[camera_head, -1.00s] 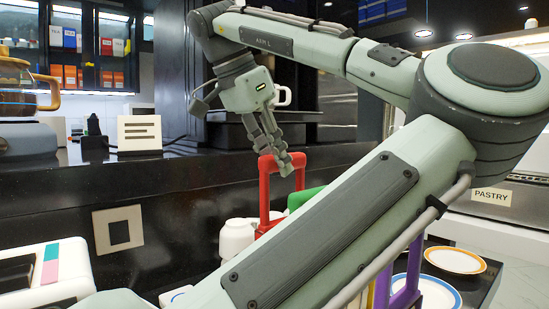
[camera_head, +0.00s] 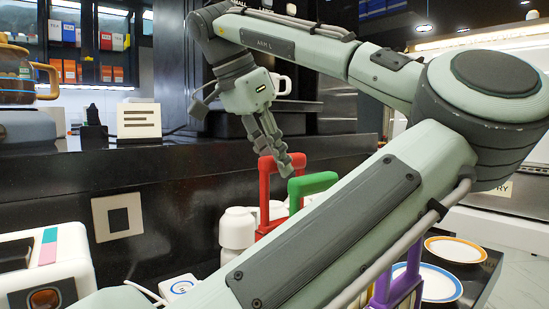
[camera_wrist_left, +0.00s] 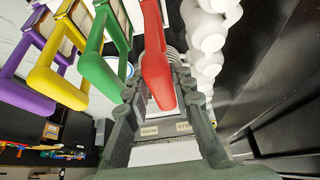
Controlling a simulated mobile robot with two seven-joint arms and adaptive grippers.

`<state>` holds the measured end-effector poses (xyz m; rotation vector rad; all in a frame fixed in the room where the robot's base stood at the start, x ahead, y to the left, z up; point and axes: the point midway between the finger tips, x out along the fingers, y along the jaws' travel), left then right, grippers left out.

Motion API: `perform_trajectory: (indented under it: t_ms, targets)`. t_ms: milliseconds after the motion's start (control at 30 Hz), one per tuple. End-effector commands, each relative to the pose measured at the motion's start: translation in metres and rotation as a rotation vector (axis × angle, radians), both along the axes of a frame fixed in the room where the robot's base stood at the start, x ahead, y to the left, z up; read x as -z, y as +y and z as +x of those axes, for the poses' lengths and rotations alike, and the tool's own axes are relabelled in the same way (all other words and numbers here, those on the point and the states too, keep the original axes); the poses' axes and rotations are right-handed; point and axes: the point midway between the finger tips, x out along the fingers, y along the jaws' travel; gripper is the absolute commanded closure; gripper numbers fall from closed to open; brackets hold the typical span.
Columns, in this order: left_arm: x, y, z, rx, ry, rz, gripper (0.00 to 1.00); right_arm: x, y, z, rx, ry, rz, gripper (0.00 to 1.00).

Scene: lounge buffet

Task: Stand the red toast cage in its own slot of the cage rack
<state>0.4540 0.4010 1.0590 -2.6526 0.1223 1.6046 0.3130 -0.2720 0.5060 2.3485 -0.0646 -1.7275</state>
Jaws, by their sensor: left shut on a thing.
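The red toast cage (camera_head: 265,188) shows as a tall red handle. My left gripper (camera_head: 285,163) is shut on its top bar. In the left wrist view the red handle (camera_wrist_left: 156,72) runs between the two fingers. The green cage handle (camera_head: 313,182) stands close to its right, and the purple one (camera_head: 414,264) is further right. The left wrist view also shows green (camera_wrist_left: 103,72), yellow (camera_wrist_left: 55,85) and purple (camera_wrist_left: 35,102) handles in a row. The lower part of the red cage and the rack slots are hidden behind my pale green arm. My right gripper is not in view.
White cups (camera_head: 237,229) are stacked just left of the red cage; they line the right side in the wrist view (camera_wrist_left: 207,35). A white toaster (camera_head: 72,262) stands at lower left. Rimmed plates (camera_head: 462,249) lie at lower right. A dark raised ledge (camera_head: 200,160) runs behind.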

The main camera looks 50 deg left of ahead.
Motion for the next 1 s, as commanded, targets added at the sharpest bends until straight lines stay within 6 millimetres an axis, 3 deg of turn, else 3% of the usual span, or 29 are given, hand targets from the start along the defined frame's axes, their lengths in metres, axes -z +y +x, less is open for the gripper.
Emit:
perform_trajectory:
  t_ms: [933,967,1000]
  targets:
    - [0.024,0.0,0.0,0.001,-0.001,0.002,1.0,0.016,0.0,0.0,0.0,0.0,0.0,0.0]
    - [0.023,0.0,0.0,0.001,-0.001,0.002,0.74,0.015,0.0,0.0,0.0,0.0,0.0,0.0]
    - [0.023,0.0,0.0,0.001,-0.001,0.002,0.69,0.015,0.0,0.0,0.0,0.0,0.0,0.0]
